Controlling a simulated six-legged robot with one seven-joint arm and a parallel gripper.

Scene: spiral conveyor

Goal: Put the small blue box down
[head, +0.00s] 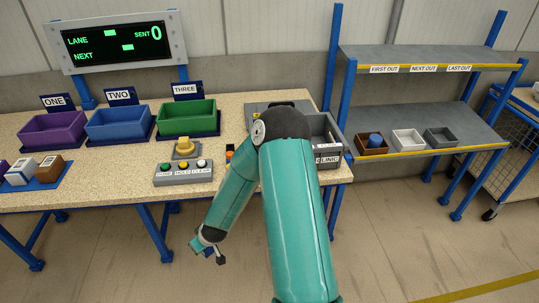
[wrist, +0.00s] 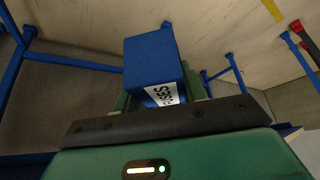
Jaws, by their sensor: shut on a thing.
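The small blue box (wrist: 154,58) is in my gripper (wrist: 160,98) in the wrist view, with a white label with black print on its lower face. The green fingers are shut on it and partly hidden behind it. In the head view my gripper (head: 214,254) hangs low in front of the table, below the table top and over the floor. I cannot make out the box in the head view.
The table (head: 110,190) holds a purple bin (head: 53,127), a blue bin (head: 118,123), a green bin (head: 187,117) and a button panel (head: 183,172). A blue mat (head: 50,183) with small boxes lies at left. A shelf rack (head: 430,125) at right bears small trays. The floor in front is clear.

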